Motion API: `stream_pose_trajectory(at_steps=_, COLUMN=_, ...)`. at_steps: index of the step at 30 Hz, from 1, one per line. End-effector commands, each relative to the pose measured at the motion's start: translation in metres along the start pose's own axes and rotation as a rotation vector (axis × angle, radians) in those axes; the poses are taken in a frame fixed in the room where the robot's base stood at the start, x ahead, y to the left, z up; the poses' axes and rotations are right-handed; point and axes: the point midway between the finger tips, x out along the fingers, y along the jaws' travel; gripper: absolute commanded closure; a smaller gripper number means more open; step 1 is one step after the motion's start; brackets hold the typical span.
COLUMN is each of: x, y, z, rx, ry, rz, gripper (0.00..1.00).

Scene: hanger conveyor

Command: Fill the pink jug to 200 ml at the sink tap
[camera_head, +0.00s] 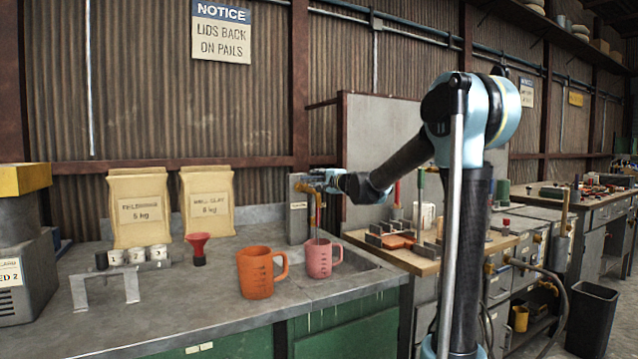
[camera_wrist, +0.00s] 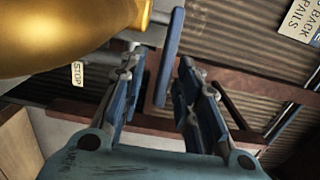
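The pink jug (camera_head: 319,260) stands upright at the sink, below the brass tap (camera_head: 313,203). A thin vertical streak shows between the spout and the jug; I cannot tell whether it is water. The level inside the jug is hidden. My gripper (camera_head: 318,178) is at the top of the tap. In the wrist view my gripper (camera_wrist: 163,100) is open, with a blue lever (camera_wrist: 170,55) between its spread fingers and gaps on both sides. The gold tap body (camera_wrist: 60,35) fills the upper left there, near a small STOP label (camera_wrist: 77,73).
An orange jug (camera_head: 257,273) stands left of the pink jug. A wooden-topped bench (camera_head: 425,266) with tools lies right. The counter's front is clear.

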Motion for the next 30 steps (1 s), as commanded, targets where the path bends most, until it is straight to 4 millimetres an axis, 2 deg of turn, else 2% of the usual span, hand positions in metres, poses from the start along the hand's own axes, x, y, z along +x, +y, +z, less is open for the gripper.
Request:
stream_pose_trajectory(at_steps=5, x=-0.016, y=0.000, z=-0.001, rx=0.000, ry=0.002, rz=0.000, gripper=0.70)
stream_pose_trajectory(at_steps=21, x=-0.097, y=0.001, z=-0.002, rx=0.001, ry=0.002, rz=0.001, gripper=0.70)
stream_pose_trajectory(at_steps=30, x=-0.116, y=0.002, z=-0.001, rx=0.001, ry=0.000, rz=0.001, gripper=0.70)
